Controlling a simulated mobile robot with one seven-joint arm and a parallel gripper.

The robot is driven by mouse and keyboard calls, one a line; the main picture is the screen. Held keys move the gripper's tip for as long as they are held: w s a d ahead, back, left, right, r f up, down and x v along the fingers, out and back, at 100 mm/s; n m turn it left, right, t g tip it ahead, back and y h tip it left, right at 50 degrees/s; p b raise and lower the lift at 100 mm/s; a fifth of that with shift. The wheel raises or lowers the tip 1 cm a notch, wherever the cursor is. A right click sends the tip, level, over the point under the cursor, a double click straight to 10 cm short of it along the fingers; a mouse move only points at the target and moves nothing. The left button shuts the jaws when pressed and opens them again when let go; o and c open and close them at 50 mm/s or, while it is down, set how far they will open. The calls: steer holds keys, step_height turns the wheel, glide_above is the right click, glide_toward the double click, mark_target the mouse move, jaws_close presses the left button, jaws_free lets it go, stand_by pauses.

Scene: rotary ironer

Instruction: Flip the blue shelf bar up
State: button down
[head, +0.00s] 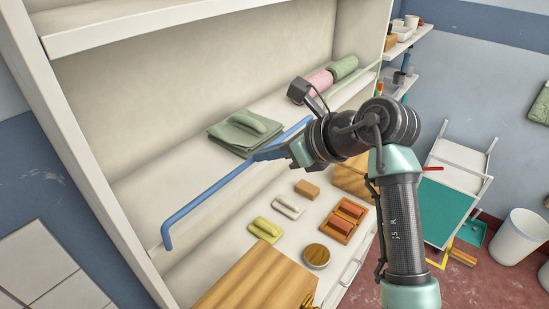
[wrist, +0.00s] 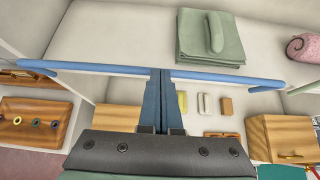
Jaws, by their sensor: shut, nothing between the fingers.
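The blue shelf bar (head: 205,196) is a long rail with bent ends along the front edge of a white shelf. It also crosses the wrist view (wrist: 225,78) from side to side. My gripper (head: 260,155) is at the bar's middle to right stretch in the head view. Its blue-grey fingers (wrist: 161,74) are shut together and empty, and their tips cover a short piece of the bar. Whether they touch it I cannot tell. The bar's far end is partly hidden by my gripper in the head view.
A folded green cloth (head: 240,132) lies on the shelf behind the bar. Rolled pink (head: 316,82) and green (head: 343,67) towels lie farther right. Below are a yellow brush (head: 265,229), a round wooden lid (head: 316,256), an orange tray (head: 343,220) and a wooden box (head: 240,285).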

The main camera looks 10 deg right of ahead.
steer(key=shift+w+a+r+b, duration=0.25)
steer(key=shift+w+a+b, duration=0.2)
steer(key=shift+w, duration=0.25)
steer(key=shift+w, duration=0.1)
steer(key=shift+r, duration=0.1)
